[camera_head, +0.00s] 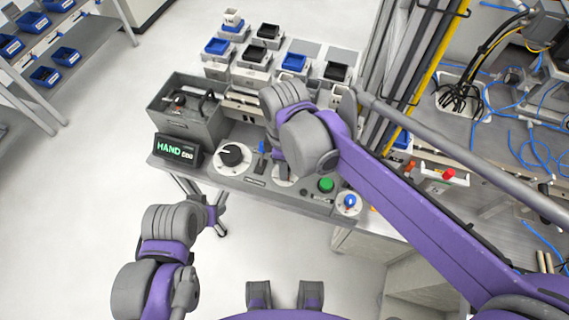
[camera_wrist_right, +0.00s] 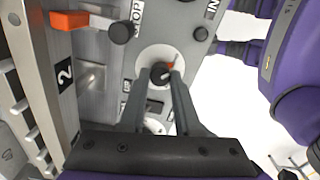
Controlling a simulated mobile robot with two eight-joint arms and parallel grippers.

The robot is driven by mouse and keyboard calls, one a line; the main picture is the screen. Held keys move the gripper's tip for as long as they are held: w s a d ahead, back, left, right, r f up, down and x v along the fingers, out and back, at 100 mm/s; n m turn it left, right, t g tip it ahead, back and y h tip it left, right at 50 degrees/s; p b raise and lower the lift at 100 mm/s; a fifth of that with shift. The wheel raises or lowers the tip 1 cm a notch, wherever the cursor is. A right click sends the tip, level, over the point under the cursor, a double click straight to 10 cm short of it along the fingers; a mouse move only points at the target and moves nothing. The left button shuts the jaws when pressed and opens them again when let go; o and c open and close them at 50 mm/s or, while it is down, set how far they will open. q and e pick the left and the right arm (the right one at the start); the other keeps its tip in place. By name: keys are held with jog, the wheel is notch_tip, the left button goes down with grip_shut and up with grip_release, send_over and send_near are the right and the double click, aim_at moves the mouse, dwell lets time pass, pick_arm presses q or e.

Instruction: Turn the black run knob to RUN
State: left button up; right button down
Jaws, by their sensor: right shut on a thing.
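The black run knob (camera_wrist_right: 160,72) has a red-orange pointer mark and sits on a round white dial (camera_wrist_right: 146,58) in the right wrist view. My right gripper (camera_wrist_right: 161,78) is shut on this knob, one finger on each side. In the head view my right arm covers the knob; only part of its white dial (camera_head: 283,180) shows on the grey control panel (camera_head: 254,184). A small display (camera_head: 177,151) at the panel's left reads HAND in green.
A larger black knob (camera_head: 232,154) on a white dial, a blue lever (camera_head: 262,146), a green button (camera_head: 326,184) and a blue knob (camera_head: 349,201) are close by on the panel. A grey open box (camera_head: 187,127) stands behind. Floor in front is clear.

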jog(key=m, duration=0.4)
jog(key=shift+m, duration=0.4)
jog(key=m, duration=0.4)
jog(key=shift+w+m, duration=0.1)
jog(key=shift+m, duration=0.2)
jog(key=m, duration=0.4)
jog(key=shift+d, duration=0.1)
jog(key=shift+m, duration=2.1)
jog(key=c, duration=0.6)
grip_release()
jog(key=shift+r, duration=0.1)
